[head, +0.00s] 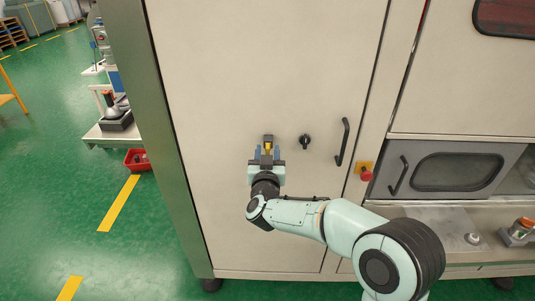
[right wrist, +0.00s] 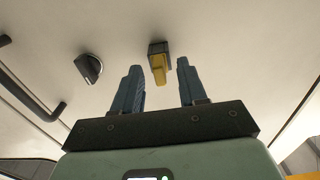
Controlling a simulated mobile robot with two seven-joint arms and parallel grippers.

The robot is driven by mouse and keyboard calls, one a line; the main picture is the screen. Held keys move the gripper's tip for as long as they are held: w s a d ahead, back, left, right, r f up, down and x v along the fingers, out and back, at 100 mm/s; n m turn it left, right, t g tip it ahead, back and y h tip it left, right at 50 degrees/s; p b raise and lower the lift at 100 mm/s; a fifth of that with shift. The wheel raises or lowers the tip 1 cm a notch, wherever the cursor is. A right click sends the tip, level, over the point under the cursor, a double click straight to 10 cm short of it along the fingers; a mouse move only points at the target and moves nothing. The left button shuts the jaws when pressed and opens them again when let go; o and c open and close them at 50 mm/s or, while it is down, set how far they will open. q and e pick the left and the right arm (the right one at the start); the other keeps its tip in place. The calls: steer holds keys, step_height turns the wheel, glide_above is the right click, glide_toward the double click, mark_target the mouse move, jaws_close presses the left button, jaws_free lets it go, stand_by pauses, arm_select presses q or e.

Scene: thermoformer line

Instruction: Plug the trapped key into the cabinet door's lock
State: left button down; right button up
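The yellow key (head: 268,147) sits at a small dark lock block (head: 268,138) on the beige cabinet door (head: 230,80). In the right wrist view the yellow key (right wrist: 160,74) sticks out from the dark lock block (right wrist: 158,48) and looks seated in it; how deep it goes is hidden. My right gripper (head: 267,151) points at the door in front of the lock. Its two blue-grey fingers are apart, one each side of the key, with a visible gap on both sides in the right wrist view (right wrist: 160,65). My left gripper is out of view.
A black rotary knob (head: 305,142) and a black door handle (head: 342,142) are right of the lock. A red button on a yellow plate (head: 365,172) is farther right, near a windowed grey door (head: 455,170). Open green floor (head: 60,170) lies left, with a red bin (head: 137,160).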

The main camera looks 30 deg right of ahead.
steer(key=shift+s, duration=0.1)
steer(key=shift+s+a, duration=0.2)
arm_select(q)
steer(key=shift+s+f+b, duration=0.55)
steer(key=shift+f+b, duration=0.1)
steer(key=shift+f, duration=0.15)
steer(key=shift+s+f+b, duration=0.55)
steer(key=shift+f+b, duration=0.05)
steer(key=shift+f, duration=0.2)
arm_select(e)
steer(key=v, duration=1.2)
steer(key=shift+s+a, duration=0.2)
steer(key=shift+s, duration=0.1)
steer(key=shift+f, duration=0.15)
